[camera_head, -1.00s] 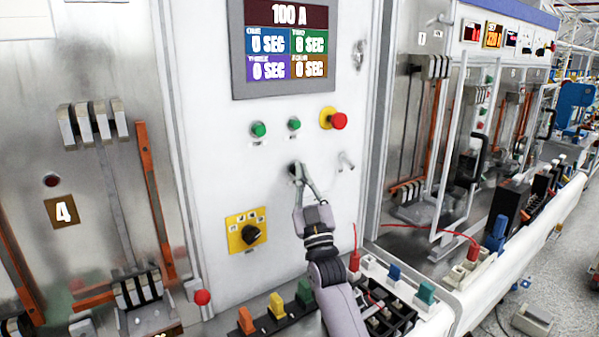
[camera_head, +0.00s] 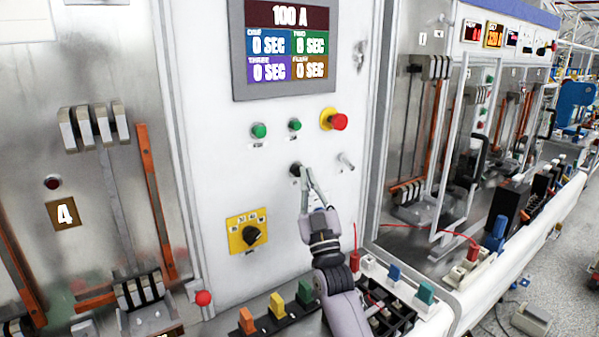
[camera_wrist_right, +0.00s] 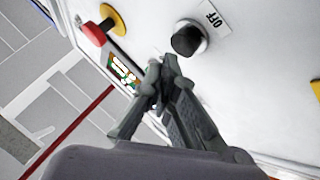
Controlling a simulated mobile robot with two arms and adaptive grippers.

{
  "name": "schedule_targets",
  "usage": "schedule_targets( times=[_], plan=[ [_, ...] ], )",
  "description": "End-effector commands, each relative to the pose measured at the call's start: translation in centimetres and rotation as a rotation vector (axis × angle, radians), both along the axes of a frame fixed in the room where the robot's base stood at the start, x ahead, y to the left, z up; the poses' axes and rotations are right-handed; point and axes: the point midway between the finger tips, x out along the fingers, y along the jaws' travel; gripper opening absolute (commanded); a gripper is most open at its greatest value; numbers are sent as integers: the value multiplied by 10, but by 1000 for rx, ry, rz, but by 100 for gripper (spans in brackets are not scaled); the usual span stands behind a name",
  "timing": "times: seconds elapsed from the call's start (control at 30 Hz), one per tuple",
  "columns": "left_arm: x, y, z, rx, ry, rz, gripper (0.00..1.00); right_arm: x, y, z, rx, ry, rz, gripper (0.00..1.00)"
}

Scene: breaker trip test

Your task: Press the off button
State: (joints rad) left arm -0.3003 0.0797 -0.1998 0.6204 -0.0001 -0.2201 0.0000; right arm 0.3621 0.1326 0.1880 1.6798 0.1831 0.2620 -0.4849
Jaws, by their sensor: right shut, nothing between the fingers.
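The off button is a black round knob (camera_head: 295,169) on the white panel, below the two green buttons. My left gripper is not in view.
A red emergency button on a yellow base (camera_head: 338,121), two green buttons (camera_head: 259,131) and a silver toggle (camera_head: 345,160) are near. A yellow rotary switch (camera_head: 248,233) is lower left. Colored terminals (camera_head: 277,305) line the ledge below. The display (camera_head: 288,45) is above.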

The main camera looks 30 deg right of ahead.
Motion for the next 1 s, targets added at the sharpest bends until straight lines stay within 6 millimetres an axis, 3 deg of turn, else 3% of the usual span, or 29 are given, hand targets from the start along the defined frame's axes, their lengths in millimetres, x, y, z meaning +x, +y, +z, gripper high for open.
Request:
schedule_targets(
  times=[0.5,1.0],
  plan=[
    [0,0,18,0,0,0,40,-46,-4,1,0,1,0,0],
    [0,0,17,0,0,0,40,-48,-4,0,0,0,0,0]
  ],
)
